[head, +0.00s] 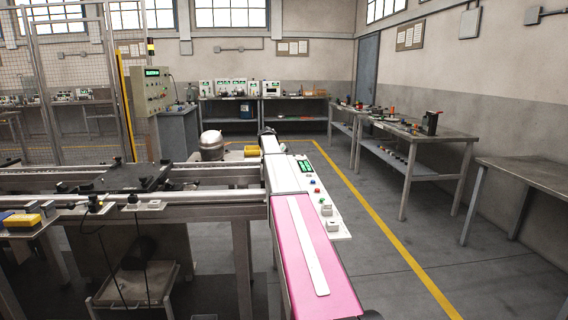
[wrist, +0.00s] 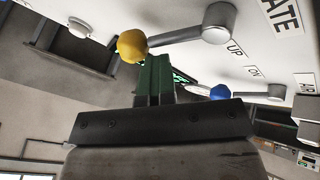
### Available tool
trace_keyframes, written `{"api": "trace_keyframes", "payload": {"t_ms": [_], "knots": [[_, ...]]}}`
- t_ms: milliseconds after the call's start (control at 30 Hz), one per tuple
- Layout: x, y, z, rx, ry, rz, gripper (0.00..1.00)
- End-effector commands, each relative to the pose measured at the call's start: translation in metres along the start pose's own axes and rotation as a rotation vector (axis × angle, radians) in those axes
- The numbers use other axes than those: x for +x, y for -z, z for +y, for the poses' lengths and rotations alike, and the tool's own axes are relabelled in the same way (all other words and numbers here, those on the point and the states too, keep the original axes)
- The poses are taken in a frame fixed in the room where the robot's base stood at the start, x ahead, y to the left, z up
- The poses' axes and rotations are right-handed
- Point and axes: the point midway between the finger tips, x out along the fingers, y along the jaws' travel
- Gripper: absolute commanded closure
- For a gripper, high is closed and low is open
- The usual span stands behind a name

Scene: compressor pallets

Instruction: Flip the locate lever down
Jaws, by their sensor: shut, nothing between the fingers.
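In the wrist view, the locate lever (wrist: 178,37) has a yellow ball knob and a grey cylindrical hub. It is mounted on a white panel beside a partly cut-off label ending in "ATE". Its arm points left in that picture, and an "UP" mark is printed near the hub. My gripper (wrist: 157,60) has green fingers, shut and empty. Their tips are right by the yellow knob; I cannot tell whether they touch it. In the head view, the lever and my fingers cannot be made out.
A second lever with a blue knob (wrist: 219,92) sits near the locate lever, with an "ON" mark. In the head view, a white button panel (head: 318,195) lies right of my arm. A metal frame (head: 215,182) stands left; workbenches (head: 425,135) stand right. Floor between is clear.

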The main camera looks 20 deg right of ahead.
Motion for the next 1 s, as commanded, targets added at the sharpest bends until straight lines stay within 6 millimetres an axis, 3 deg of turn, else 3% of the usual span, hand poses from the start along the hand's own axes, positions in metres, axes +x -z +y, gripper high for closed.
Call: {"api": "trace_keyframes", "payload": {"t_ms": [33,300,700,1000], "knots": [[0.008,0.004,0.010,0.004,-0.025,-0.002,1.00],[0.001,0.033,-0.013,-0.001,-0.009,0.003,1.00],[-0.075,0.066,-0.032,-0.001,0.000,0.005,1.00],[-0.093,0.071,-0.036,-0.002,0.000,0.005,1.00]]}}
